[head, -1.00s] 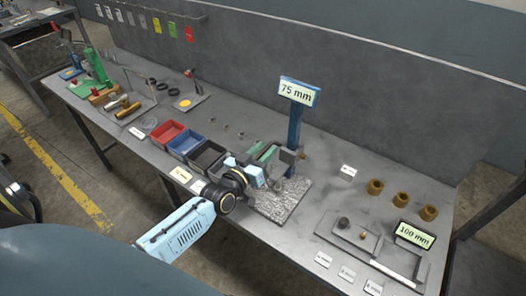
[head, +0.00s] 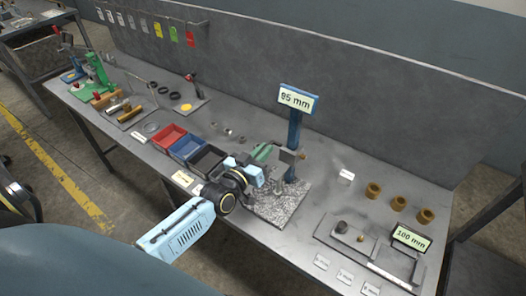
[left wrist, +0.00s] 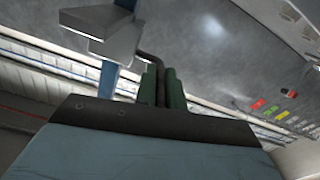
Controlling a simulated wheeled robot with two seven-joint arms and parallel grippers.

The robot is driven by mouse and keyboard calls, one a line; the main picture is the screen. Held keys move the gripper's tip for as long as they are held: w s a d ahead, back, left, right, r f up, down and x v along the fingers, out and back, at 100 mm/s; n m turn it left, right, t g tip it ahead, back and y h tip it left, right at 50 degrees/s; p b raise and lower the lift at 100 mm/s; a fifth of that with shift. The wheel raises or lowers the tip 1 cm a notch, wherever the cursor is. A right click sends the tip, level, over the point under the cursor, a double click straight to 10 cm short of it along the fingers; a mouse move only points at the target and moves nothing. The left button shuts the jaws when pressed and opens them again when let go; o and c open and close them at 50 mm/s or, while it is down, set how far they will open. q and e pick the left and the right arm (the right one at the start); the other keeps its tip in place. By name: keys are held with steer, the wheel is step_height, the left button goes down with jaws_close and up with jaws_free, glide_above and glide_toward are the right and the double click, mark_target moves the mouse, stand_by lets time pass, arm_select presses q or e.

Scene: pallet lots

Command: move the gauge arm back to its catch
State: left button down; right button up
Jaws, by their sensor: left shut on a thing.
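The gauge stands on a speckled grey stone plate (head: 272,212) on the bench. Its blue post (head: 294,135) carries a display (head: 296,99) reading 95 mm. A grey block (head: 289,157), also in the left wrist view (left wrist: 112,42), sits at the post, and a dark bent rod (left wrist: 154,62) runs from it. My left gripper (head: 263,153) is at the gauge, left of the post. In the left wrist view its green fingers (left wrist: 163,88) are shut on the rod, which looks like part of the gauge arm. The catch cannot be made out. My right gripper is out of view.
Red (head: 168,135), blue (head: 187,147) and black (head: 207,160) bins stand left of my gripper. A tray with a 100 mm sign (head: 411,238) and several brown cylinders (head: 398,202) are at the right. The bench back wall (head: 400,120) rises behind the post.

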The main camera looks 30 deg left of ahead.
arm_select(q)
step_height(320, 180, up, 8)
steer(key=p, duration=0.6)
steer(key=shift+w, duration=0.1)
steer(key=c, duration=1.6)
jaws_free()
steer(key=shift+r, duration=0.1)
steer(key=shift+c, duration=0.2)
steer(key=shift+o, duration=0.8)
steer(key=s+a, duration=0.1)
steer(key=s, duration=1.2)
steer(key=shift+s, duration=0.25)
